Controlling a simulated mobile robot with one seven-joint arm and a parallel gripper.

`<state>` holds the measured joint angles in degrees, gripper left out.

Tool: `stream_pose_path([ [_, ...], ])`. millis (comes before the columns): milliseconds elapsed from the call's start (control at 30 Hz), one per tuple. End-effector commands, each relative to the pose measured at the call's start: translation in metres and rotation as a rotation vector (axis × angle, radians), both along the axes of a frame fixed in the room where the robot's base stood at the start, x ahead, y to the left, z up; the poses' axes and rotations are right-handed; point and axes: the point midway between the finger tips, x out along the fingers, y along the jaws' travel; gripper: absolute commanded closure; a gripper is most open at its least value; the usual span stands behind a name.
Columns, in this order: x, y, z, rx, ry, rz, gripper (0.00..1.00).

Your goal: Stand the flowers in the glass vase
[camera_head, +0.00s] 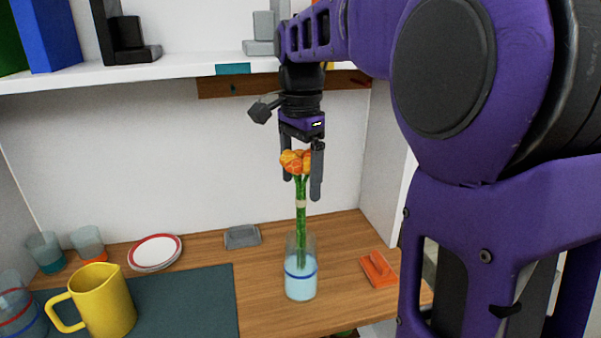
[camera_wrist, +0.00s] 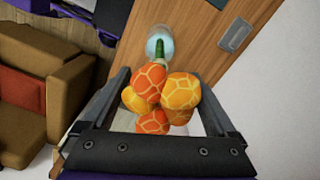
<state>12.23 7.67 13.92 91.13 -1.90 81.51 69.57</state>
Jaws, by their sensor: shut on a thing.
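The flowers (camera_head: 296,161), a bunch of orange and yellow heads on green stems with a pale band, hang upright in my gripper (camera_head: 301,186). The gripper points down and is shut on them, its fingers on either side just below the heads. The clear glass vase (camera_head: 301,287), with a blue band and pale blue contents, stands on the wooden counter. The lower stems show within the vase's outline and appear to be inside its mouth. In the wrist view the flower heads (camera_wrist: 152,92) fill the space between the fingers, with the vase (camera_wrist: 151,42) beyond; the stem ends are hard to see.
A yellow mug (camera_head: 103,302) stands on a dark mat (camera_head: 190,300) to the left, with several glasses and stacked plates (camera_head: 154,252) around it. A grey block (camera_head: 242,236) sits behind the vase, and an orange item (camera_head: 378,269) lies right. A white shelf (camera_head: 190,66) hangs above.

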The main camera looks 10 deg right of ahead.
Motion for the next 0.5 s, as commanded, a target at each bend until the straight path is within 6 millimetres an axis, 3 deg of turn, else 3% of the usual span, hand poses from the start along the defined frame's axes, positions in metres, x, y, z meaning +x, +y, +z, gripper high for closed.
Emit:
stream_pose_path([
  [333,0.0001,-0.0001,-0.0014,0.000,-0.001,0.000,1.00],
  [367,0.0002,0.0000,-0.0013,0.000,-0.001,0.000,0.04],
  [500,0.0002,-0.0001,-0.0013,0.000,-0.001,0.000,0.00],
])
